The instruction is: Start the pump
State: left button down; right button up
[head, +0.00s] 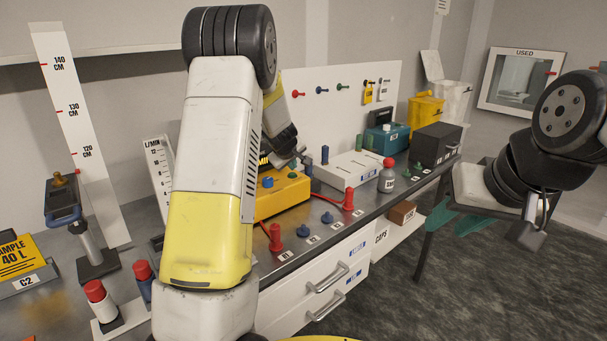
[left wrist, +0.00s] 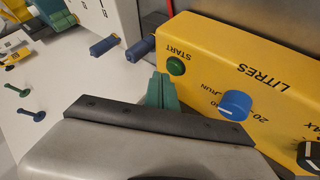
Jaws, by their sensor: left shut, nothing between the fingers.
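The yellow pump box (head: 283,203) stands on the bench, partly hidden behind my left arm. In the left wrist view its yellow face (left wrist: 260,62) carries a green START button (left wrist: 176,66), a blue knob (left wrist: 235,105) set by RUN and 20, and a black knob (left wrist: 309,155) at the lower right. My left gripper (head: 301,158) is over the far side of the box. Its green fingertips (left wrist: 161,90) are shut and empty, just beside the START button; I cannot tell whether they touch the box. My right gripper (head: 535,228) hangs at the right, away from the bench; its fingers are unclear.
A white box (head: 350,172), a teal case (head: 387,138) and a red-capped bottle (head: 387,178) stand further along the bench. Red and blue fittings (head: 303,231) line the front edge. Red-topped containers (head: 101,302) and a height scale (head: 85,130) are at the left.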

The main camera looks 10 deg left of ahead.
aim_at(292, 175)
pick_arm(q)
jog(key=shift+f, duration=0.25)
jog(key=shift+f, duration=0.45)
dwell(0.6)
jog(key=shift+r, duration=0.85)
jog(key=shift+r, duration=2.55)
